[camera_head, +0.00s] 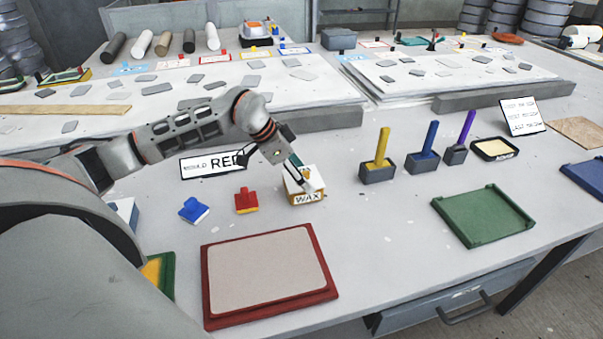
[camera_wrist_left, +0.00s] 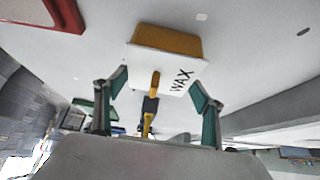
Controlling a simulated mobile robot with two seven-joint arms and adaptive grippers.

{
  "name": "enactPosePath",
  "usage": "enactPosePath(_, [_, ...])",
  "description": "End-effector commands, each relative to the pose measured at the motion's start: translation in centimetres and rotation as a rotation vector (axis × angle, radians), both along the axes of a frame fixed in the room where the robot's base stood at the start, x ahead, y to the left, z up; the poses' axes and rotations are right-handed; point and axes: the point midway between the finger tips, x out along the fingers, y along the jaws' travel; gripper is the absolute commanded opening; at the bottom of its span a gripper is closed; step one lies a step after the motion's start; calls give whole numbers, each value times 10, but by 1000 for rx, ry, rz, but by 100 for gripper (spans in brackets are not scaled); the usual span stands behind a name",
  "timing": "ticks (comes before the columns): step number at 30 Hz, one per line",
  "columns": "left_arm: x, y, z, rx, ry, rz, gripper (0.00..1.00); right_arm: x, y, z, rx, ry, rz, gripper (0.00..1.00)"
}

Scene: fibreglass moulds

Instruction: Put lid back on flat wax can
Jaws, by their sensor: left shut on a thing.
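The wax can (camera_head: 291,195) is a flat ochre box standing on the table, with a white upper part, the lid (camera_head: 310,186), and a white WAX label in front. My left gripper (camera_head: 302,173) reaches down from the back left over it. In the left wrist view, the green fingers of my left gripper (camera_wrist_left: 160,92) stand on both sides of the white lid (camera_wrist_left: 150,64), shut on it. The ochre side (camera_wrist_left: 166,40) of the can shows beyond. A small yellow knob shows between the fingers. I cannot tell whether the lid is fully seated. My right gripper is not in view.
A red stamp-like block (camera_head: 246,201) and a blue one (camera_head: 194,210) lie left of the can. A red-framed mould (camera_head: 211,285) lies in front. Upright handled tools (camera_head: 382,150) and an open black-rimmed tray (camera_head: 477,146) stand right. The table between can and green mould (camera_head: 480,216) is free.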

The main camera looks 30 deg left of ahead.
Motion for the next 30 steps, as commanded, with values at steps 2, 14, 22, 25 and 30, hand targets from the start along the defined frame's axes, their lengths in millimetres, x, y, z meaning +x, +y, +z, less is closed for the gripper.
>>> enactPosePath(2, [0,0,1,0,0,0,52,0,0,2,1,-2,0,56])
enactPosePath(14, [0,0,0,0,0,0,88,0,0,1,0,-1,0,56])
enactPosePath(22, [0,0,0,0,0,0,100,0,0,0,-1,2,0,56])
enactPosePath(25, [0,0,0,0,0,0,100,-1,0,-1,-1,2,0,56])
enactPosePath(30, [0,0,2,0,0,0,100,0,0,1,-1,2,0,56])
